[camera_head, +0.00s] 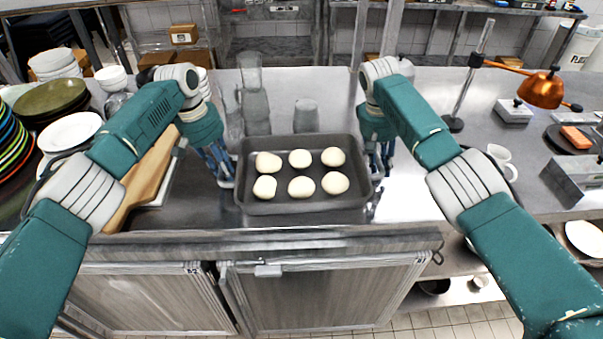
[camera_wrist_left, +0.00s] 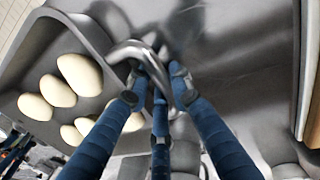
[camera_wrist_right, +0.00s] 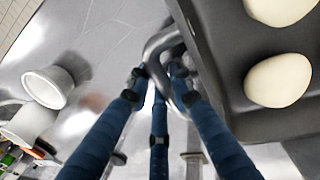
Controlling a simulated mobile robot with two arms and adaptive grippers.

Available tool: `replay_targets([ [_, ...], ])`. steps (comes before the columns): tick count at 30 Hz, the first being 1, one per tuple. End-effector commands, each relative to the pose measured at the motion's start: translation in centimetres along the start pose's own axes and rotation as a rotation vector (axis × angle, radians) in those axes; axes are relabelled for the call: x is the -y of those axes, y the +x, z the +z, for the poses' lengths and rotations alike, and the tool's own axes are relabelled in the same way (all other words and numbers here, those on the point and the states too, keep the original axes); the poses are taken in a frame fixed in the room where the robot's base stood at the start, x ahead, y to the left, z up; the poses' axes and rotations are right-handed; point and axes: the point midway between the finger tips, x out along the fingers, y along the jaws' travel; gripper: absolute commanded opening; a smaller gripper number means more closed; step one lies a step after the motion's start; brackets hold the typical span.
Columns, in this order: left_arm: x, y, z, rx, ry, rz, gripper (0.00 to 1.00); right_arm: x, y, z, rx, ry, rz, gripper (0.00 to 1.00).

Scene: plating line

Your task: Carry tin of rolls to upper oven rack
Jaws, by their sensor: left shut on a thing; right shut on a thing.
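The dark grey tin (camera_head: 303,205) is level at the counter's front, with several pale round rolls (camera_head: 301,159) in two rows inside. I cannot tell whether it touches the counter. My left gripper (camera_head: 226,181) is shut on the tin's left handle, a metal loop that shows between the fingers (camera_wrist_left: 158,72) in the left wrist view. My right gripper (camera_head: 378,174) is shut on the right handle, and its fingers (camera_wrist_right: 160,72) close on that loop in the right wrist view. No oven rack is in view.
Glass jugs (camera_head: 255,105) and a glass (camera_head: 306,116) stand behind the tin. A wooden board (camera_head: 143,180) and plates (camera_head: 70,131) are on the left. A white cup (camera_head: 500,155) and an orange lamp (camera_head: 541,90) are on the right. Cabinet doors (camera_head: 325,292) lie below the counter edge.

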Motion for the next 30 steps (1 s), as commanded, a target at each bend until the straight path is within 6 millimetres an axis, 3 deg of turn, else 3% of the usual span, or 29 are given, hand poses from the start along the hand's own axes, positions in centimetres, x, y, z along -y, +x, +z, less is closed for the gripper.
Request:
replay_targets([
  [8, -0.1, -0.6, -0.1, -0.003, 0.0, 0.0, 0.0, -0.1, -0.6, -0.1, -0.003, 0.0, 0.001, 0.0],
  [22, -0.8, -4.4, -0.1, -0.002, -0.001, 0.0, 0.0, -0.9, -4.4, -0.1, -0.002, 0.0, 0.001, 0.0],
  [30, -0.9, -5.1, -0.1, -0.002, -0.001, 0.0, 0.0, -1.1, -5.1, -0.1, -0.002, 0.001, 0.001, 0.0],
])
